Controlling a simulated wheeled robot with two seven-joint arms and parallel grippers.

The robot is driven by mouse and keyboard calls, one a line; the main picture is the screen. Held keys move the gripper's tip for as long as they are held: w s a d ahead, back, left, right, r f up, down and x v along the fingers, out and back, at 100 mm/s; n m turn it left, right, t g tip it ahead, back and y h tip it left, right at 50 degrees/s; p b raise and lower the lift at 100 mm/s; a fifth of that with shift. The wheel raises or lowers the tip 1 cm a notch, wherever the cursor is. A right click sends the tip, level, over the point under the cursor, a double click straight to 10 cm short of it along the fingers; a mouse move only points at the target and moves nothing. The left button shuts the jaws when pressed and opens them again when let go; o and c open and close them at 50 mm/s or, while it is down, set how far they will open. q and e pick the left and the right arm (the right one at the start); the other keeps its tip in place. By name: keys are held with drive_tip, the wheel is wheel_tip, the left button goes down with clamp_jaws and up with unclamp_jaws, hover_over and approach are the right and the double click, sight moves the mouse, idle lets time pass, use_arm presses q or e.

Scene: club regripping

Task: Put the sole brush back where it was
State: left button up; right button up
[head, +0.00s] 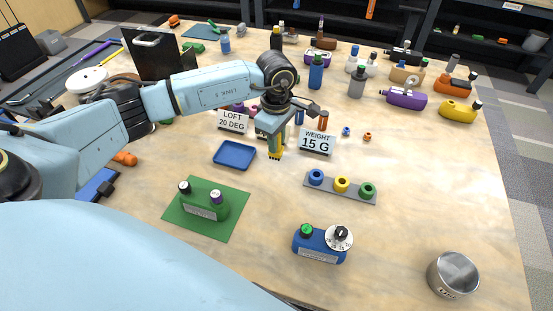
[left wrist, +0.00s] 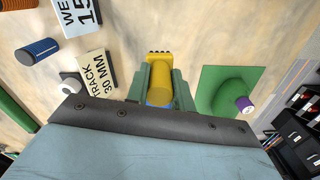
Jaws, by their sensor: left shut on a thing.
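My left gripper (head: 272,140) reaches in from the left over the middle of the table and points down. It is shut on the sole brush (head: 275,154), a yellow-handled brush with dark bristles at its lower end. In the left wrist view the yellow handle of the sole brush (left wrist: 160,90) sits between the two fingers (left wrist: 159,88), bristles pointing away from the wrist. I cannot tell whether the bristles touch the table. My right gripper is not in view.
A blue tray (head: 234,154) lies just left of the brush. Signs for loft (head: 233,122) and weight (head: 317,142) stand close by. A ring rack (head: 340,188), green mat (head: 171,213), blue device (head: 320,246) and metal bowl (head: 453,274) are nearer.

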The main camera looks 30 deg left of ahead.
sight(277, 157)
use_arm(q)
drive_tip(key=shift+f, duration=3.25)
drive_tip(key=o, duration=0.9)
drive_tip(key=shift+o, duration=0.2)
wheel_tip(277, 157, up, 12)
drive_tip(key=shift+r+b, duration=0.15)
drive_tip(key=shift+b, duration=0.15)
